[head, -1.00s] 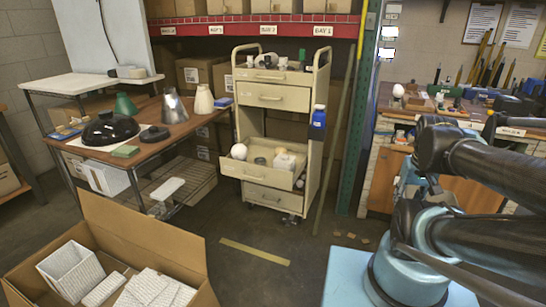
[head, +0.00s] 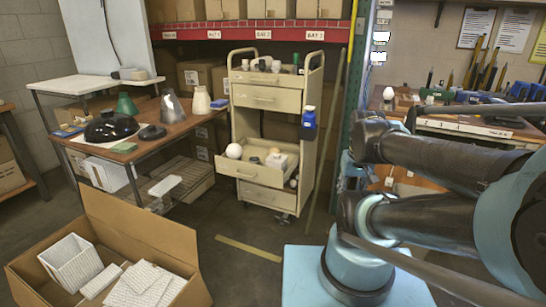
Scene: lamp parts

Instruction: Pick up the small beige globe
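A pale round globe (head: 234,151) sits at the left end of the cart's pulled-out drawer (head: 228,168). A smaller, beige-looking rounded thing (head: 274,151) is in the same drawer, near a white blocky part (head: 277,162). Another pale, egg-like globe (head: 388,93) stands on the workbench at the right. At this size I cannot tell for sure which is the small beige globe. My gripper is out of the picture; only my dark and blue arm links show at the right.
The beige cart has small parts on top. A brown table (head: 146,146) at the left holds a black dome (head: 111,127), cones and a cream vase-like shade (head: 201,101). An open cardboard box (head: 150,235) with white woven pieces stands front left.

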